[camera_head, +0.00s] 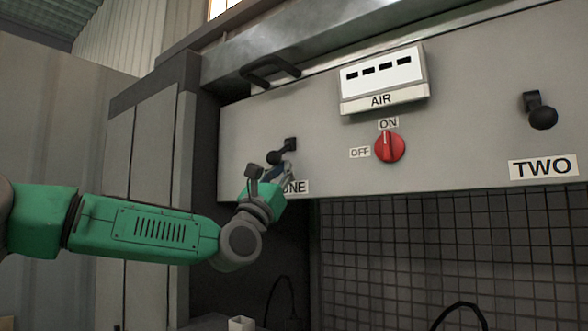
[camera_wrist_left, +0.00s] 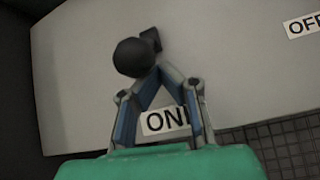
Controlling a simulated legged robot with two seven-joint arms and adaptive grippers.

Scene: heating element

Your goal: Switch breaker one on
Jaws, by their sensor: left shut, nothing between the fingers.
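The breaker one lever (camera_head: 275,157) is a black knob on a short arm at the left of the grey panel, above the label ONE (camera_head: 297,187). In the left wrist view the round black knob (camera_wrist_left: 132,57) covers part of the lever's mount at the panel. My left gripper (camera_head: 277,172) is just below the knob, with its fingers pointing up at it. In the left wrist view its fingertips (camera_wrist_left: 158,68) meet close beside the knob, shut and empty. I cannot tell whether they touch the knob. My right gripper is not in view.
The breaker two lever (camera_head: 541,112) is at the right above the label TWO (camera_head: 544,167). A red air knob (camera_head: 390,147) and a white AIR display (camera_head: 382,80) sit between. A dark handle (camera_head: 270,71) juts out above. A dark grid (camera_head: 450,250) lies below the panel.

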